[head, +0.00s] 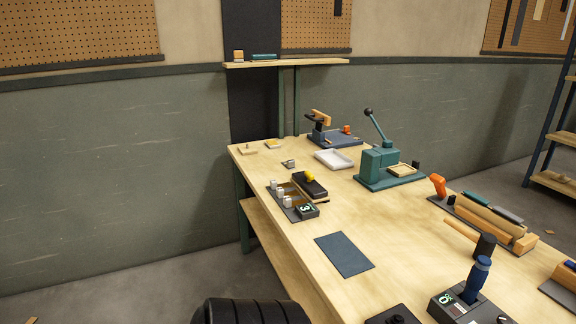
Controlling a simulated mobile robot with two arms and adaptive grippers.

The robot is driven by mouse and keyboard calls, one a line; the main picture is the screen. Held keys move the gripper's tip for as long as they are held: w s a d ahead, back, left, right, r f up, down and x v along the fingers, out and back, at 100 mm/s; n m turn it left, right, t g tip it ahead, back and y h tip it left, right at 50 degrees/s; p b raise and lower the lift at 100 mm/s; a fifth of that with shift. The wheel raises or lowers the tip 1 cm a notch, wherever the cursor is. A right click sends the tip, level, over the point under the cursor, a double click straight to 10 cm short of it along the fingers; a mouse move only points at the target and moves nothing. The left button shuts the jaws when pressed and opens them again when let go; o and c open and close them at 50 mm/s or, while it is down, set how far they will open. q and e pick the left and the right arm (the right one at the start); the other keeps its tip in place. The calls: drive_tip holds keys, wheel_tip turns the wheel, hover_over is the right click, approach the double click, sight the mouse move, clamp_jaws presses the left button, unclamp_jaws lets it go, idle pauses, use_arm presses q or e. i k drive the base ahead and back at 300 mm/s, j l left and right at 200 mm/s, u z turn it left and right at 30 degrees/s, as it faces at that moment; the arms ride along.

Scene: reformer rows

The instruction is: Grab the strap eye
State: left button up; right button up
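I cannot clearly pick out a strap eye. A small grey metal piece (288,163) lies on the far part of the wooden workbench (300,247), but it is too small to identify. Small silvery cylinders (280,193) stand in a dark tray (293,206) near the bench's left edge, with a small green display beside them. Neither gripper is in view.
A teal lever press (380,165), a white tray (334,159) and a blue-based fixture (333,138) stand towards the back. A dark mat (344,255) lies bare in front. A mallet (478,241) and a blue-handled tool (476,280) are at right.

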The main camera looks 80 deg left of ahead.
sight(290, 164)
drive_tip(key=u, duration=2.5)
drive_tip(key=i+j+z, duration=0.15)
drive_tip(key=z, duration=0.55)
drive_tip(key=i+j+z, duration=0.15)
drive_tip(key=j, duration=0.2)
drive_tip(key=i+j+z, duration=0.15)
drive_tip(key=j, duration=0.25)
drive_tip(key=i+j+z, duration=0.15)
drive_tip(key=j, duration=0.3)
drive_tip(key=i+j+z, duration=0.15)
drive_tip(key=j, duration=0.25)
drive_tip(key=i+j+z, duration=0.15)
drive_tip(key=j, duration=0.3)
